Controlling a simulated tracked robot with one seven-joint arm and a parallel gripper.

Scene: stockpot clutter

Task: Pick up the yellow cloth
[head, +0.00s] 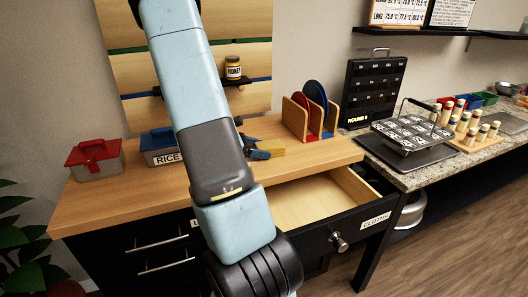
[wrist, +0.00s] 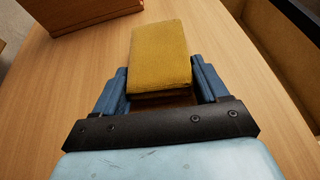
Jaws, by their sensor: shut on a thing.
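The yellow cloth (wrist: 160,52) is a folded, thick block in the wrist view. My gripper (wrist: 160,68) has a blue finger on each side of its near end and is shut on it. The cloth is over the wooden tabletop; whether it touches the wood I cannot tell. In the head view the cloth (head: 273,146) shows just right of my gripper (head: 258,153), behind my arm, near the open drawer. My arm hides part of the gripper there.
An open, empty-looking drawer (head: 315,205) with a label stands out below the tabletop (head: 105,203). A RICE box (head: 163,149) and a red-lidded box (head: 95,160) are at left. A wooden rack (head: 306,117) holds red and blue plates behind. A honey jar (head: 233,68) sits on a shelf.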

